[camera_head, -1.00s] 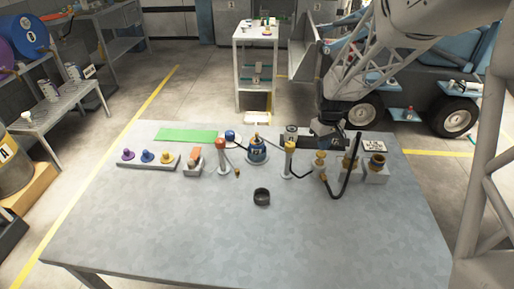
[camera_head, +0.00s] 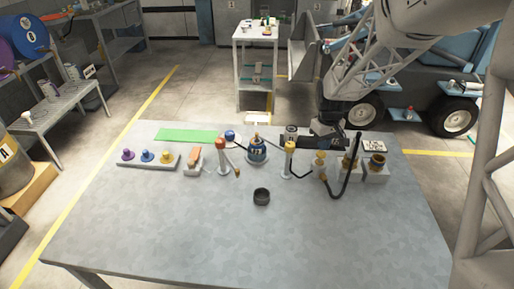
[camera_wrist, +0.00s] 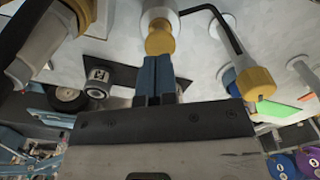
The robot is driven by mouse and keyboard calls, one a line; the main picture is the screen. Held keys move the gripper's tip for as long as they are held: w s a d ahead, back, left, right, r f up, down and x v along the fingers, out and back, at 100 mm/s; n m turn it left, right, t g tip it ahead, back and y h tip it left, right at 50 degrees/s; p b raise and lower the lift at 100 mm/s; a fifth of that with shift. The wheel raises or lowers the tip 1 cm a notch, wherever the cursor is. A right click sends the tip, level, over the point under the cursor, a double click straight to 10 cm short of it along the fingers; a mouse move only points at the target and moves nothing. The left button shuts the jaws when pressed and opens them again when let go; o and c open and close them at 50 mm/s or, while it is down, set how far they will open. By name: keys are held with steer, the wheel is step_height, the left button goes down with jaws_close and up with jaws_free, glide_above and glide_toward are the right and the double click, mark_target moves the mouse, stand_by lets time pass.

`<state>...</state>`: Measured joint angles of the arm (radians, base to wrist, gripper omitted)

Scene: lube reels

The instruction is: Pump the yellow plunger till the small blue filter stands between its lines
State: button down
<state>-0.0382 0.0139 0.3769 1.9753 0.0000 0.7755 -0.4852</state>
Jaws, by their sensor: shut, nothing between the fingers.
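A pale post with a yellow cap (camera_head: 290,146) stands right of the blue can; a like yellow cap (camera_wrist: 255,83) shows in the wrist view. A gold-yellow knob (camera_head: 320,155) stands farther right. My gripper (camera_head: 320,143) is behind this knob at the back of the table. In the wrist view its blue fingers (camera_wrist: 157,65) are shut and empty, with tips close to a yellow knob (camera_wrist: 160,38); I cannot tell whether they touch. I cannot make out any level lines.
A rack with purple, blue and yellow knobs (camera_head: 148,160), a red-topped post (camera_head: 221,146) and a green mat (camera_head: 187,136) are at the left. A black cup (camera_head: 262,197) stands mid-table. A curved black hose (camera_head: 345,188) is at the right. The front table is clear.

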mark_target(321, 153)
steer(key=shift+f, duration=0.45)
steer(key=shift+f, duration=0.7)
steer(key=shift+f, duration=1.05)
steer(key=shift+r, duration=3.7)
steer(key=shift+r, duration=0.1)
